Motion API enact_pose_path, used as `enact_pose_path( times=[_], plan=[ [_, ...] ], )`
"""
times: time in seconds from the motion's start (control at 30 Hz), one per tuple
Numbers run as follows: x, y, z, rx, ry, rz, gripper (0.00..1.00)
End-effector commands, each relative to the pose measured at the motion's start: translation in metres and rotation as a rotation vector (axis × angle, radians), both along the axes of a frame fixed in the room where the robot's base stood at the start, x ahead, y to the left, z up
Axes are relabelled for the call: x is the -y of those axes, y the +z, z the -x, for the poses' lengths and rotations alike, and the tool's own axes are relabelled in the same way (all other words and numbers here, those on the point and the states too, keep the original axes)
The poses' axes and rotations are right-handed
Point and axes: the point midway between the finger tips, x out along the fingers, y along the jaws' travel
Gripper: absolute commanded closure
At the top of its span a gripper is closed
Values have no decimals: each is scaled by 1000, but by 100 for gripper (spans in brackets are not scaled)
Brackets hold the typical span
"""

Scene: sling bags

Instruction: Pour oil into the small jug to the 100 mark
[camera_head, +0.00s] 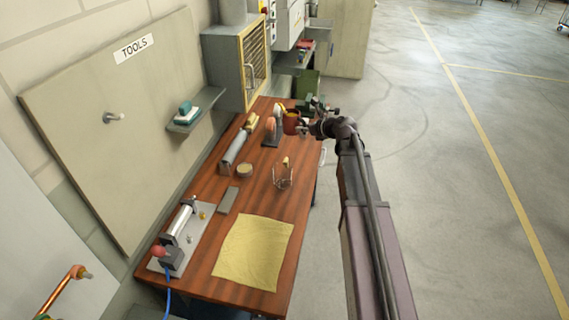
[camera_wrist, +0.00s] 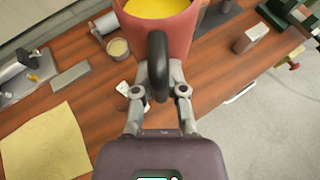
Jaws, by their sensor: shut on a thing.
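My gripper (camera_wrist: 158,76) is shut on the dark handle of a red jug (camera_wrist: 178,30) in the wrist view. The jug holds yellow oil (camera_wrist: 155,8), and its upper edge is cut off by the frame. In the head view the red jug (camera_head: 291,123) is held over the far part of the bench, left of my gripper (camera_head: 312,126). A clear vessel with thin outlines (camera_head: 283,177), seemingly the small jug, stands on the bench nearer the camera. Its marks and any contents are too small to read. In the wrist view it is mostly or wholly hidden.
The wooden bench (camera_head: 262,203) carries a yellow cloth (camera_head: 254,252), a round tin (camera_head: 245,170), a grey block (camera_head: 228,199) and a metal fixture (camera_head: 180,238). A green vise (camera_head: 318,108) is at the far end. A tool board (camera_head: 110,120) stands along the left. Open floor lies right.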

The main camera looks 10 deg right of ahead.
Motion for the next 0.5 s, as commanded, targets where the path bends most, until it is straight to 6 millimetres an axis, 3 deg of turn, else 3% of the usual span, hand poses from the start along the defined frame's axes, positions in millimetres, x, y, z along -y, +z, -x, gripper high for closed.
enact_pose_path(
  times=[0.5],
  plan=[
    [11, -1, 1, 0, -13, 0, 100]
  ],
)
